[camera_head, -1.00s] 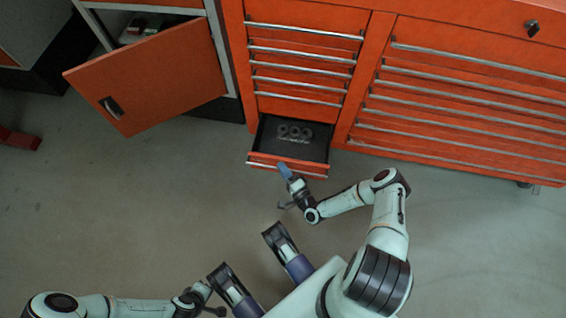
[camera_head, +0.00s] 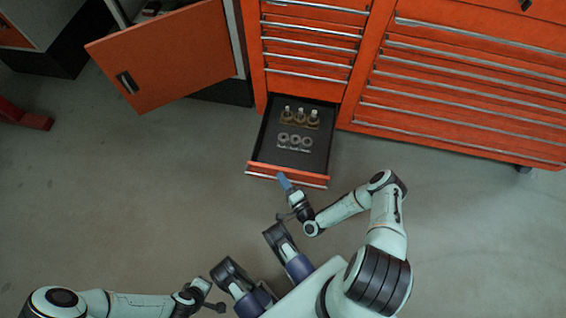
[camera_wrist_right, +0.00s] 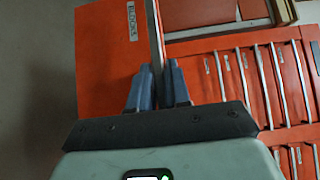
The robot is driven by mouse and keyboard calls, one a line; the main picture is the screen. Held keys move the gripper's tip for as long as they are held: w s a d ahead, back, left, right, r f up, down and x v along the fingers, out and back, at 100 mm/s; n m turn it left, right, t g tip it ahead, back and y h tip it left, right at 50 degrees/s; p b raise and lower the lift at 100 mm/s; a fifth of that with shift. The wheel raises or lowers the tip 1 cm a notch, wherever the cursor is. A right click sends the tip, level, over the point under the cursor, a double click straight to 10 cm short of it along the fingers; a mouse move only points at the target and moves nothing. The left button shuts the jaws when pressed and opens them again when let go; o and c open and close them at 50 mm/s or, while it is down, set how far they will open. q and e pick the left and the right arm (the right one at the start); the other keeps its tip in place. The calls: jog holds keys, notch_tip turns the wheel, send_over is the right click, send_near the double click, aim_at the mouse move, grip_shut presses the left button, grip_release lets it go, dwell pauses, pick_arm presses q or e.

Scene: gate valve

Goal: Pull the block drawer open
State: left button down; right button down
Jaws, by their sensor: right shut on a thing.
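The block drawer (camera_head: 262,168) is the lowest drawer of the left column in the orange cabinet. It stands well out, its dark inside showing from above. In the right wrist view its orange front (camera_wrist_right: 103,55) carries a label that appears to read BLOCKS, and a metal handle bar (camera_wrist_right: 155,30) runs along it. My right gripper (camera_head: 283,181) is at the drawer's front edge. In the right wrist view its blue fingers (camera_wrist_right: 158,88) are shut on the handle bar, one on each side. My left gripper (camera_head: 214,303) is low in the head view, away from the drawer; its fingers are unclear.
Several small fittings (camera_head: 300,116) and grey rings (camera_head: 296,139) sit inside the drawer. Closed drawers (camera_head: 460,90) fill the cabinet's right side. An orange cupboard door (camera_head: 165,55) hangs open at left. The floor (camera_head: 130,190) before the cabinet is clear.

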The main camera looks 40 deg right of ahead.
pick_arm(q)
jog(key=shift+a, duration=0.15)
pick_arm(e)
jog(key=shift+s+a, duration=0.2)
jog(key=shift+s, duration=0.05)
pick_arm(q)
jog(key=shift+s, duration=0.1)
pick_arm(e)
jog(key=c, duration=1.2)
grip_release()
jog(key=shift+o, duration=0.2)
